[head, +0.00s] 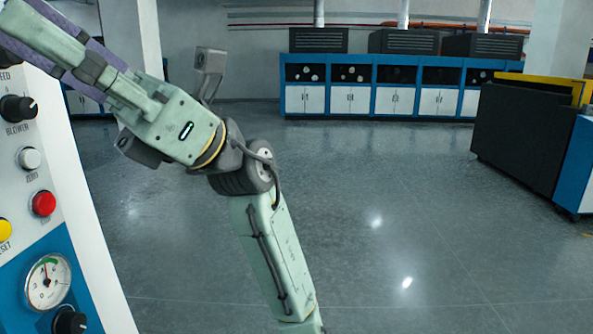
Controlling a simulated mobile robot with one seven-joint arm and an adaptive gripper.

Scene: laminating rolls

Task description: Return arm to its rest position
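My arm, in pale green and grey, crosses the left half of the head view, from the bottom centre up to the upper left corner. It is bent at a dark grey joint near the middle. Both ends of the arm run out of the picture.
A white and blue machine panel (75,240) with knobs, buttons and a gauge (47,282) stands close at left, near the arm. Blue and white cabinets (375,90) line the back. A dark machine (525,135) stands at right. The grey floor (430,220) between is clear.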

